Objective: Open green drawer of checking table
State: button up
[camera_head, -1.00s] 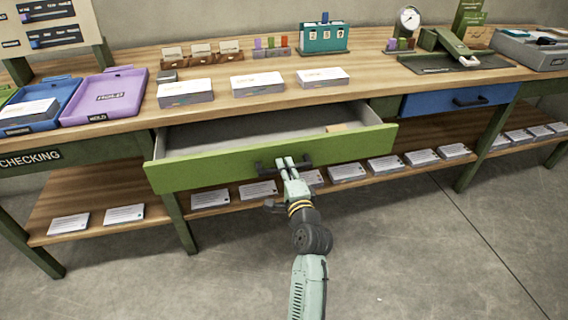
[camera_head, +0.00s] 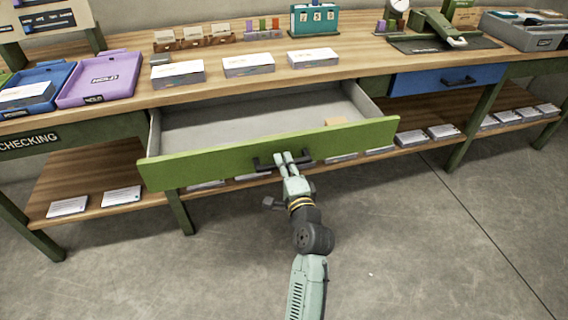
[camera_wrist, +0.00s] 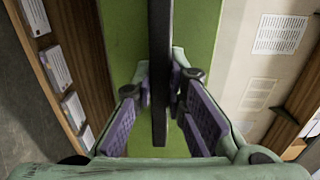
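The green drawer (camera_head: 215,164) of the checking table (camera_head: 125,97) is pulled well out, with its grey interior in view. Its dark bar handle (camera_head: 262,163) is on the middle of the front. My gripper (camera_head: 291,157) is at this handle. In the wrist view, the two purple-padded fingers of my gripper (camera_wrist: 161,90) stand on either side of the dark handle (camera_wrist: 160,45), their tips close against it, with the green front (camera_wrist: 205,35) behind. The exact finger contact is partly hidden.
A small tan item (camera_head: 336,121) lies inside the drawer near its right side. A blue drawer (camera_head: 425,82) at the right is shut. Blue (camera_head: 62,75) and purple trays (camera_head: 112,60) and paper stacks (camera_head: 248,65) stand on the tabletop. The floor in front is clear.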

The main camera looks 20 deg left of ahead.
jog(key=o, duration=0.5)
jog(key=v, duration=0.7)
jog(key=shift+s+d, duration=0.2)
